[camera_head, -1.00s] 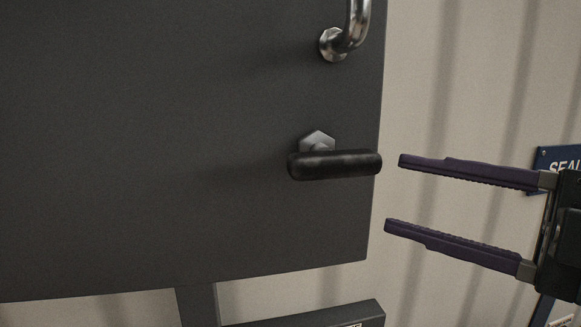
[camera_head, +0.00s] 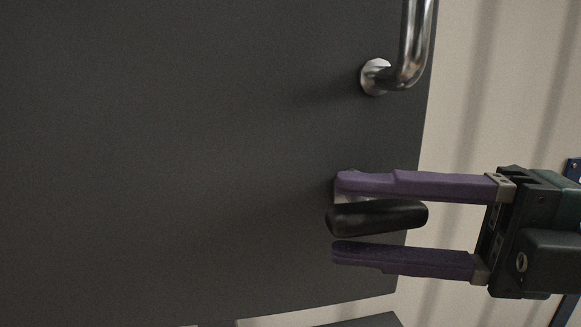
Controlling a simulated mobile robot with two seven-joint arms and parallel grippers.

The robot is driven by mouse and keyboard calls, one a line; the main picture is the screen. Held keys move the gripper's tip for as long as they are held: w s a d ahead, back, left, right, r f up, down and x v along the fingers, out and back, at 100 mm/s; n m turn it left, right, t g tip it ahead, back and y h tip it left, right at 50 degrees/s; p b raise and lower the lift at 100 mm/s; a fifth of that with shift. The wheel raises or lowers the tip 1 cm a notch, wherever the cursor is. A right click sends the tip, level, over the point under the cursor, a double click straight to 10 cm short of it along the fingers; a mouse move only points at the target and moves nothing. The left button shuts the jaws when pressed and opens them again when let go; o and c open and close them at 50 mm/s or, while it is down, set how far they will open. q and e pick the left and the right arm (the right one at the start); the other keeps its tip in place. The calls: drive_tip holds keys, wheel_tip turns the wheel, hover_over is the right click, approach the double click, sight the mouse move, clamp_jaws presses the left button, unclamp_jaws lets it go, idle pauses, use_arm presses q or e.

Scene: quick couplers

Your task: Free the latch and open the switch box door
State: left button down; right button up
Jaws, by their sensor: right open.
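The dark grey switch box door (camera_head: 180,150) fills the left and middle of the view and looks closed. The black latch handle (camera_head: 378,217) lies nearly level, low near the door's right edge. Its metal mount is mostly hidden behind the upper finger. My right gripper (camera_head: 338,218) is open, with one purple finger above the handle and one below it. The upper finger is very close to the handle; I cannot tell whether it touches. A gap shows above the lower finger. A curved metal pull handle (camera_head: 412,55) is on the door above the latch. My left gripper is out of view.
A pale ribbed wall (camera_head: 465,115) stands behind the door's right edge. A blue sign (camera_head: 572,168) is partly visible at the far right. A dark part (camera_head: 365,321) shows below the door at the bottom edge.

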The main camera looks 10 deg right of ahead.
drive_tip(key=shift+p+x, duration=0.6)
drive_tip(key=shift+x, duration=0.8)
drive_tip(key=shift+c, duration=0.2)
clamp_jaws()
